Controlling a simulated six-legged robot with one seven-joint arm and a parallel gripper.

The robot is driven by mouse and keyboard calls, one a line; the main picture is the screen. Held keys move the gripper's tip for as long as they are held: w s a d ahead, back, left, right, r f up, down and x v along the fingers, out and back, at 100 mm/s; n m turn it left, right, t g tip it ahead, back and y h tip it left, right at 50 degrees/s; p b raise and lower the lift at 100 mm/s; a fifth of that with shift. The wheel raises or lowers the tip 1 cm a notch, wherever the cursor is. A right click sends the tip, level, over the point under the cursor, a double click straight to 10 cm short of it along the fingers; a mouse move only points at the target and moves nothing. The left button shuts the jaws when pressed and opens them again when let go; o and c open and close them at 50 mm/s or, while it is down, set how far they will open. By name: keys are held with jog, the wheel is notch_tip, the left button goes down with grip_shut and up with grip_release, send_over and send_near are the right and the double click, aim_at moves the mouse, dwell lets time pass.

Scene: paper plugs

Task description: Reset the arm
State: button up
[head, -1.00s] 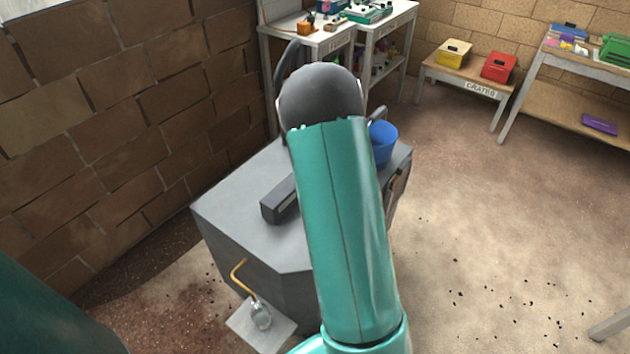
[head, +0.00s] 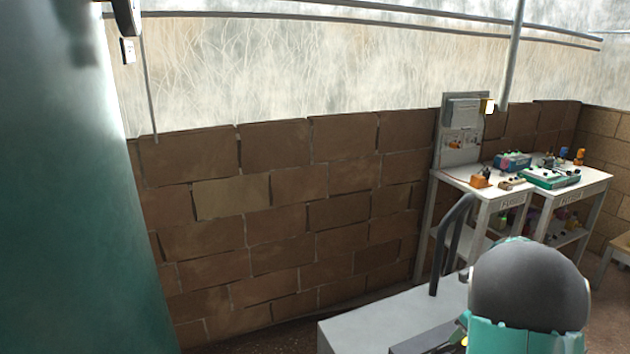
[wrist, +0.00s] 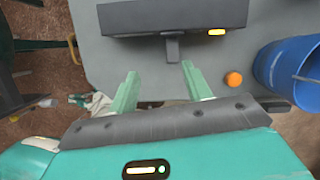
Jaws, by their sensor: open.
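My gripper (wrist: 159,72) shows in the wrist view with its two pale green fingers apart and nothing between them. It is above a grey block's flat top (wrist: 100,62). A dark bar (wrist: 165,17) with a small yellow light lies ahead of the fingertips, and a short grey stem (wrist: 172,48) extends from it toward them. In the head view my arm's dark round joint is at the lower right; my gripper cannot be made out there.
A blue bucket (wrist: 290,72) and an orange knob (wrist: 234,79) are right of the fingers. In the head view, a brick wall (head: 280,220) runs along the left and middle. White benches (head: 470,183) with small items stand at the right. The grey block (head: 375,322) is below them.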

jog(key=s+a+r+n, duration=0.5)
jog(key=a+r+n, duration=0.3)
jog(key=a, duration=0.1)
jog(key=s+a+r+n, duration=0.5)
jog(key=a+r+n, duration=0.2)
jog(key=a+r, duration=0.2)
jog(key=s+a+r+n+t, duration=0.1)
jog(key=s+a+n, duration=0.2)
jog(key=s+n, duration=0.4)
jog(key=s+a+r+n+t+h, duration=0.1)
jog(key=s+a+n, duration=0.3)
jog(key=s+n, duration=0.4)
jog(key=shift+s+a+r, duration=0.2)
jog(key=shift+r, duration=0.5)
